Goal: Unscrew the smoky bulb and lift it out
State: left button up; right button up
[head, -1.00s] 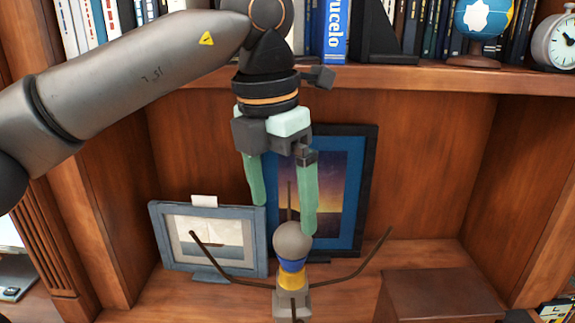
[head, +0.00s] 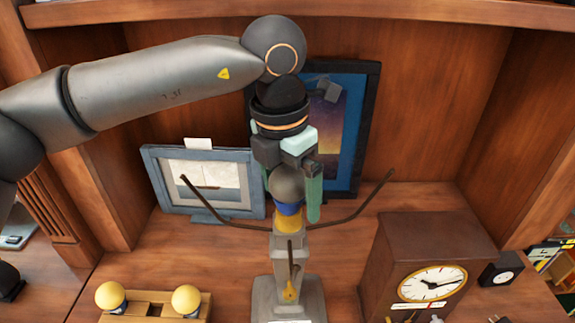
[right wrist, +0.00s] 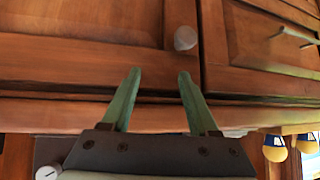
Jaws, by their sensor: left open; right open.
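The smoky grey bulb (head: 287,183) sits upright with its blue collar in a yellow socket (head: 288,221) on top of a grey stand (head: 267,300) in the head view. My left gripper (head: 291,205) points down over it. Its green fingers are open, one on each side of the bulb; I cannot tell whether they touch it. The left finger is partly hidden behind the bulb. My right gripper (right wrist: 154,82) is open and empty in the right wrist view, facing wooden cabinet fronts.
Thin dark arms (head: 350,208) spread from the stand. A wooden holder (head: 150,306) with two yellow bulbs stands front left. A wooden clock (head: 377,275) stands right. Behind are a framed sailboat picture (head: 159,198) and a blue-matted picture (head: 354,125).

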pick_arm(q)
jog(key=shift+f, duration=0.6)
